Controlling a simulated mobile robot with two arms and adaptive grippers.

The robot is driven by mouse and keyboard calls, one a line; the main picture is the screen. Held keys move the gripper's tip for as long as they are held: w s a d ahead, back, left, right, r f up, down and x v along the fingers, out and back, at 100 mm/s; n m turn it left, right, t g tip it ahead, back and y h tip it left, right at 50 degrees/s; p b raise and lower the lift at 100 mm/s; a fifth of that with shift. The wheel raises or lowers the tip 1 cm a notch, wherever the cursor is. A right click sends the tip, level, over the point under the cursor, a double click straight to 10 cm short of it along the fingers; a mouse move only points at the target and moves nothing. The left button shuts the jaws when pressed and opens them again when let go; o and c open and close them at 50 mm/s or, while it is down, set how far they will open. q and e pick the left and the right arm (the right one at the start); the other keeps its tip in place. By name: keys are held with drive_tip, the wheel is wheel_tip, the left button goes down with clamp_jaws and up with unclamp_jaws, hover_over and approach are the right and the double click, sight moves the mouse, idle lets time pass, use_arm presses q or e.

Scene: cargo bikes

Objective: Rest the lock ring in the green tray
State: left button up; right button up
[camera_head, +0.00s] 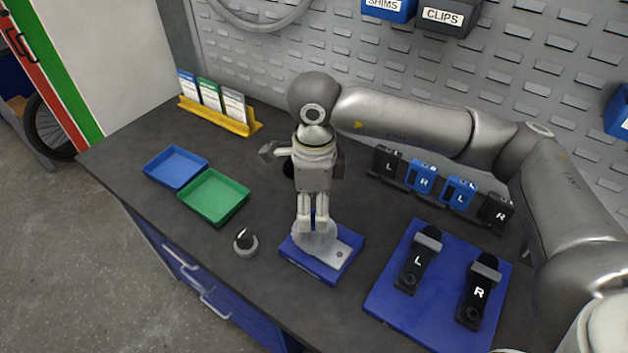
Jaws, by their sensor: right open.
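The green tray (215,197) lies on the dark bench left of my right gripper and looks empty. My right gripper (312,226) points down with its fingers open, over a blue block (316,265) with a pale metal plate (341,251) on it. A grey round part (314,241) sits on the block at the fingertips. It may be the lock ring, but the fingers partly hide it and I cannot tell whether they touch it. My left gripper is not in view.
A blue tray (176,167) adjoins the green one. A blue mat (392,309) with L and R pedal-like parts lies right. A yellow card rack (218,118) stands behind.

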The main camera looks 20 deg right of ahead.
sight(314, 217)
drive_tip(key=shift+f, duration=1.55)
clamp_jaws()
drive_tip(key=shift+r, duration=0.15)
drive_tip(key=shift+r+p, duration=0.9)
drive_tip(key=shift+r, duration=1)
